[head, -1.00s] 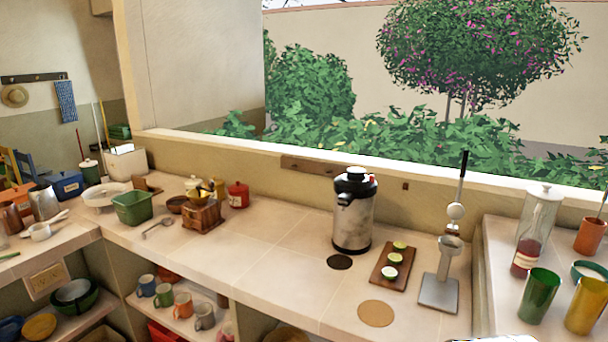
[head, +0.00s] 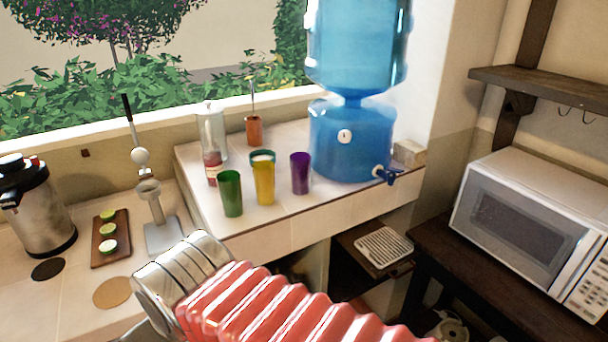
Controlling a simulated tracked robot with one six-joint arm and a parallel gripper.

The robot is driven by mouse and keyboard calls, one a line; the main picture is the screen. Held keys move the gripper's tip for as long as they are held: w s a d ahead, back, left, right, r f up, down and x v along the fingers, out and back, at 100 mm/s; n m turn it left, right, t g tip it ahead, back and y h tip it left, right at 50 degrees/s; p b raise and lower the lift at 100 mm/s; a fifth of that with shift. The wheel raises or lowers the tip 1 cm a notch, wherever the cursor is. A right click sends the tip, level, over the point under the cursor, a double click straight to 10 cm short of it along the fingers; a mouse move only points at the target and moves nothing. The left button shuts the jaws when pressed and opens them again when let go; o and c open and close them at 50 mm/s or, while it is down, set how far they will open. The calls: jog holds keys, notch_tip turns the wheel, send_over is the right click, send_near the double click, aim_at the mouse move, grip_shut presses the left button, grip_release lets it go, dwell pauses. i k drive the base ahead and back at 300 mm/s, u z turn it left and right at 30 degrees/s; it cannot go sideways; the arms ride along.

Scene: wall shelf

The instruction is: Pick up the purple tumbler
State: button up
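The purple tumbler (head: 300,173) stands upright on the raised tiled counter, in front of the blue water dispenser and at the right end of a row of tumblers. A yellow tumbler (head: 264,184) and a green tumbler (head: 230,194) stand to its left, apart from it. My arm, with a red ribbed sleeve and a metal part, crosses the lower middle of the head view, below the counter edge. My gripper's fingers do not show.
The water dispenser (head: 352,140) stands close behind and right of the tumbler. A glass bottle (head: 212,150) and terracotta pot (head: 254,130) stand behind the row. A juice press (head: 155,210) is at left. A microwave (head: 530,220) is at right.

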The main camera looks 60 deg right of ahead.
aim_at(301, 174)
jog(key=z, duration=1.7)
